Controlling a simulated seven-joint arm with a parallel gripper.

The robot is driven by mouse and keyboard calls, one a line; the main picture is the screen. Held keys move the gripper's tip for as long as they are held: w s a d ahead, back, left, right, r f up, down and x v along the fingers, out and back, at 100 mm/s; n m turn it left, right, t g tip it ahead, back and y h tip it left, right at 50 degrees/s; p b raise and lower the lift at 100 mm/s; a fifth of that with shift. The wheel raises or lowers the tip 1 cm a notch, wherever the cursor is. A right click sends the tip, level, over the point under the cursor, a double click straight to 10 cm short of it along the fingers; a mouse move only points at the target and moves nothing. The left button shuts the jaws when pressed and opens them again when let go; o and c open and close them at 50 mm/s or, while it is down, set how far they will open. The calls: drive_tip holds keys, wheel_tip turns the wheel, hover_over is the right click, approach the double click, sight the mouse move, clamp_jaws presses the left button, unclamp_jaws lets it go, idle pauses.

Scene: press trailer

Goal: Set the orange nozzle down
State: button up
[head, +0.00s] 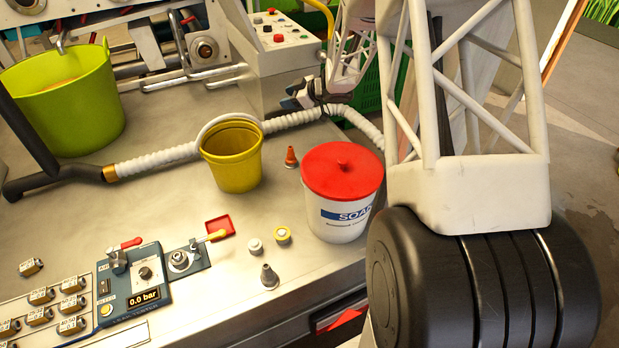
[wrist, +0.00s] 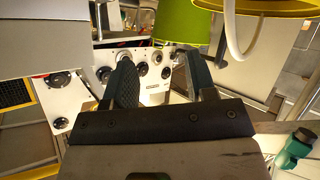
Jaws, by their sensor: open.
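The orange nozzle (head: 291,157) is a small cone standing upright on the metal bench, between the yellow bucket (head: 232,160) and the white soap tub with a red lid (head: 343,172). Nothing holds it. My gripper (head: 293,98) appears behind and above the nozzle in the head view, clear of it, near the white ribbed hose. In the wrist view my gripper (wrist: 158,78) has its two fingers apart with nothing between them. I cannot make out the nozzle in the wrist view.
A grey nozzle (head: 269,276), a white cap (head: 255,246) and a yellow ring (head: 283,235) stand on the bench front. A pressure tester (head: 133,285) is at left. The ribbed hose (head: 160,158) crosses the bench. A green tub (head: 65,105) stands back left.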

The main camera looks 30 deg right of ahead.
drive_tip(key=s+a+r+m+t+h, duration=0.1)
drive_tip(key=s+a+r+m+h, duration=0.1)
drive_tip(key=s+r+m+h, duration=0.45)
drive_tip(key=s+a+r+m+h, duration=0.15)
drive_tip(key=s+r+h, duration=0.25)
drive_tip(key=s+r, duration=0.5)
drive_tip(key=s+a+m+g, duration=0.1)
drive_tip(key=s+a, duration=0.3)
drive_tip(key=s, duration=0.7)
drive_tip(key=s+a+m+g+y, duration=0.1)
drive_tip(key=s+a+g, duration=0.3)
drive_tip(key=s, duration=0.8)
drive_tip(key=s+a+m+g+y, duration=0.1)
drive_tip(key=s+a+g, duration=0.2)
drive_tip(key=s, duration=0.9)
drive_tip(key=a, duration=0.3)
drive_tip(key=shift+s+r+m, duration=0.15)
drive_tip(key=shift+m, duration=0.15)
drive_tip(key=shift+a, duration=0.1)
